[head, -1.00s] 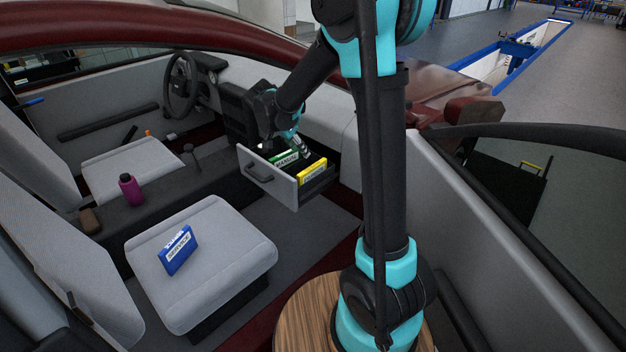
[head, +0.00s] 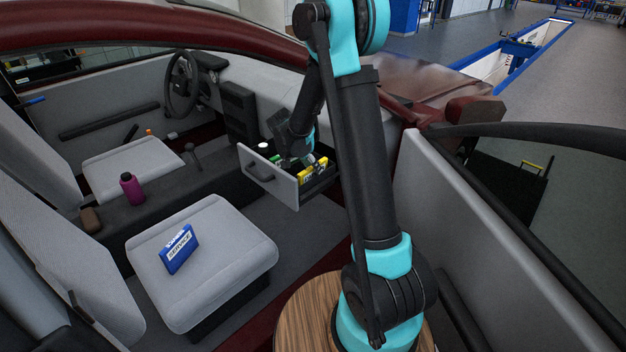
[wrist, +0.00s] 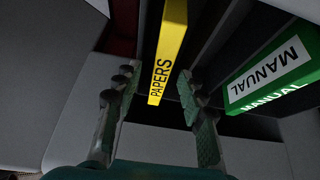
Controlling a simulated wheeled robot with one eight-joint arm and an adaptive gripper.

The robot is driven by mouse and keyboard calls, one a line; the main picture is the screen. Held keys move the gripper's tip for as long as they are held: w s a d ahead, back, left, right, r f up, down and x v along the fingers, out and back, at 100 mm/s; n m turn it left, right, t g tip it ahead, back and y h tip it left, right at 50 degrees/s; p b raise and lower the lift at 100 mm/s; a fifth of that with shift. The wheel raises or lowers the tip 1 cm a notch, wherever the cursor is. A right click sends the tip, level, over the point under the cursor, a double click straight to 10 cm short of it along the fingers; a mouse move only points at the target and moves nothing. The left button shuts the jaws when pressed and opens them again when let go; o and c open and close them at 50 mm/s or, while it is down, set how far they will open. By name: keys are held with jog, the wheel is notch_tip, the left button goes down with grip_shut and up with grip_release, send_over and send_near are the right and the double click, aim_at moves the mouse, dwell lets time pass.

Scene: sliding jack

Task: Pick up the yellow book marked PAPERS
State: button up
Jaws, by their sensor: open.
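The yellow book marked PAPERS (wrist: 168,55) stands in the open drawer, its spine label readable in the wrist view. In the head view the yellow book (head: 314,171) is partly hidden behind my gripper. My gripper (wrist: 155,100) is open and empty in the wrist view, one finger to the left and one to the right of the book's near end. I cannot tell how far the fingers reach down beside it. In the head view my gripper (head: 296,161) is over the drawer.
A green book marked MANUAL (wrist: 270,75) lies right of the yellow book in the wrist view. The grey drawer front (head: 268,178) stands out from the dashboard. A blue book (head: 179,250) lies on the near seat (head: 225,285). A purple bottle (head: 131,190) stands on the console.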

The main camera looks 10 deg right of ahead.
jog(key=shift+f, duration=0.15)
dwell(0.4)
grip_shut()
